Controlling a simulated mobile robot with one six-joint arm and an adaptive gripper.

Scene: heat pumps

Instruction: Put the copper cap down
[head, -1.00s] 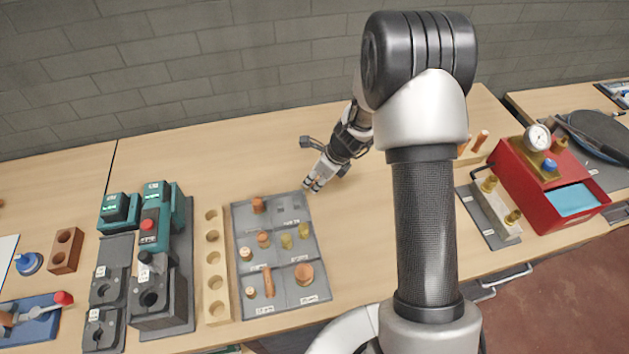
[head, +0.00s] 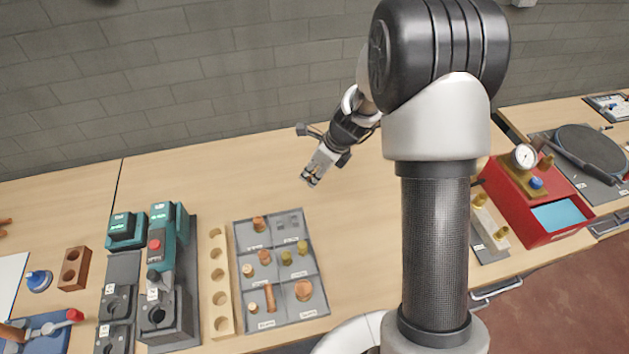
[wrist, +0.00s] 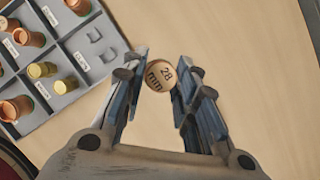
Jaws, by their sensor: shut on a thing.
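My gripper (head: 313,175) is above the bare wooden worktop, behind and to the right of the grey sorting tray (head: 318,306) in the head view. In the wrist view, my gripper (wrist: 160,92) is shut on a round copper cap (wrist: 159,75), which is marked "28 mm" on its face. The cap sits between the fingertips, with wood behind it. In the head view the cap is too small to make out clearly at the fingertips. The tray also shows at the upper left of the wrist view (wrist: 108,48), apart from the cap.
The tray holds several copper and brass fittings. A wooden block with holes (head: 219,282) and green-topped machines (head: 165,225) stand left of it. A red box with a gauge (head: 530,205) stands at the right. The worktop right of the tray is clear.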

